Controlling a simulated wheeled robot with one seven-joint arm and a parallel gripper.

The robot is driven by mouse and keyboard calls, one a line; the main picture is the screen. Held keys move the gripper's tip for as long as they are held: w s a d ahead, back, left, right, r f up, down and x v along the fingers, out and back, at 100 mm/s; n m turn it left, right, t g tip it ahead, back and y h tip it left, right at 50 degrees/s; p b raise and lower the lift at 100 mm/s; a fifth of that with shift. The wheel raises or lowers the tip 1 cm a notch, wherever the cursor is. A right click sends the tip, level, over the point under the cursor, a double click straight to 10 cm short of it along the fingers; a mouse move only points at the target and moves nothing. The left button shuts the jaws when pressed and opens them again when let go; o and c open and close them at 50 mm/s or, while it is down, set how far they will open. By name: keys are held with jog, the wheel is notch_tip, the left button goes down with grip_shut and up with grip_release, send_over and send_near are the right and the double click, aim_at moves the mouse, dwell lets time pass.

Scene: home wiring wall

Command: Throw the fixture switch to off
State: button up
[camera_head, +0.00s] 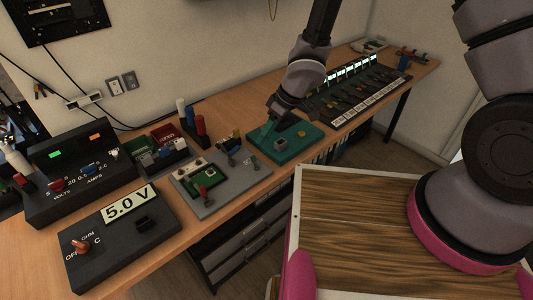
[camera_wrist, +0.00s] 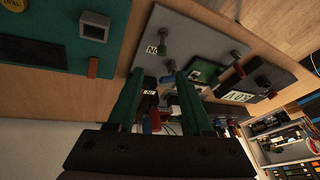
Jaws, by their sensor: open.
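The fixture is a grey plate (camera_head: 222,190) with a green board (camera_head: 188,183), a red-handled clamp (camera_head: 205,195) and small upright levers at its far side. In the wrist view the plate (camera_wrist: 190,28) appears upside down. My gripper (camera_head: 266,132) is open and points down near the fixture's far right side. Its two green fingers (camera_wrist: 160,72) show apart, with nothing clearly held between them.
A teal box (camera_head: 297,147) with a grey socket stands right of the fixture, close to my gripper. A 5.0 V meter (camera_head: 120,240) and a dark power supply (camera_head: 75,178) stand left. Red and blue posts (camera_head: 200,125) rise behind. A dark strip panel (camera_head: 360,92) lies farther right.

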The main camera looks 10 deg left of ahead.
aim_at(253, 157)
jog(key=x, duration=1.1)
jog(key=shift+s+f, duration=0.1)
jog(key=shift+s, duration=0.1)
grip_shut()
